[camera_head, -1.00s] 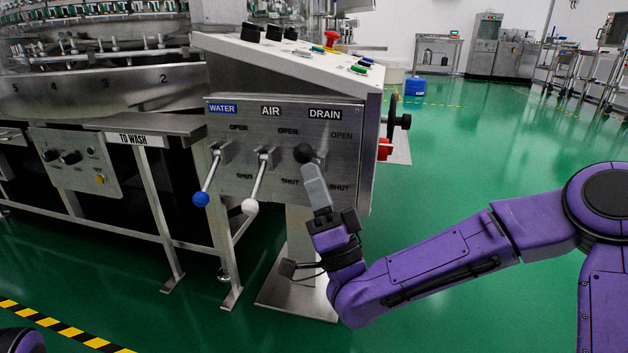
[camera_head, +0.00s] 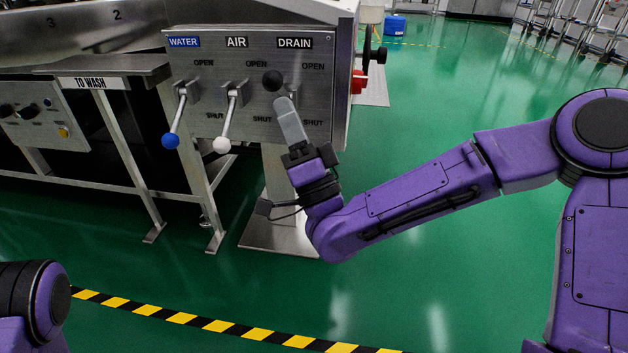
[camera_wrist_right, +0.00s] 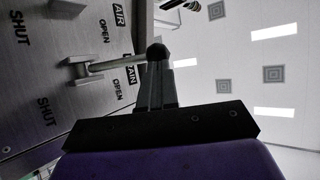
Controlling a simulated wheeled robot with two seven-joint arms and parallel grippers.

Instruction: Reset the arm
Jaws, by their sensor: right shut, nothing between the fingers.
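My right gripper (camera_head: 282,103) is shut with nothing between its fingers. Its tips are at the black knob of the DRAIN lever (camera_head: 272,80), just below it in the head view; I cannot tell whether they touch. In the right wrist view the shut fingers (camera_wrist_right: 156,85) point at the same black knob (camera_wrist_right: 157,53), and the lever rod runs left to its mount. The DRAIN lever sticks out from the panel, unlike the hanging WATER and AIR levers. My left gripper is out of view; only part of my left arm shows at bottom left.
The steel valve panel (camera_head: 215,120) also carries the WATER lever with a blue knob (camera_head: 170,141) and the AIR lever with a white knob (camera_head: 222,145). A black handwheel (camera_head: 377,55) is at its right. Green floor is open right of the stand, with a striped line in front.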

